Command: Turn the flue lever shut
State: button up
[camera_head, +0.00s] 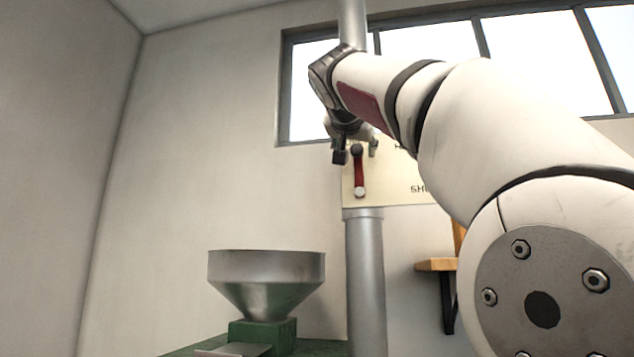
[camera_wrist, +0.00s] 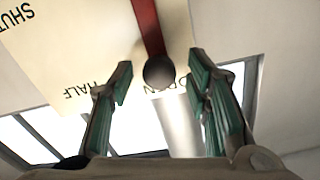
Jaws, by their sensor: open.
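The flue lever is a red bar (camera_head: 360,175) with a dark round knob (camera_head: 356,150) at its upper end and a pale pivot at its lower end. It stands nearly upright on a cream plate (camera_head: 400,183) marked OPEN, HALF and SHUT. In the wrist view, the red bar (camera_wrist: 148,28) comes down from the top and its knob (camera_wrist: 159,73) is beside the word OPEN, partly covering it. My gripper (camera_head: 357,153) is open at the knob. In the wrist view, its green-padded fingers (camera_wrist: 160,75) are either side of the knob, with gaps on both sides.
A grey flue pipe (camera_head: 366,280) runs below the plate and continues above it. A metal hopper (camera_head: 266,268) stands on a green base (camera_head: 262,334) at lower left. A wooden shelf (camera_head: 436,265) is right of the pipe. Windows (camera_head: 425,55) are behind my arm.

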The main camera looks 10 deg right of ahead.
jog(key=shift+w+d, duration=0.2)
jog(key=shift+w, duration=0.25)
grip_shut()
jog(key=shift+d, duration=0.1)
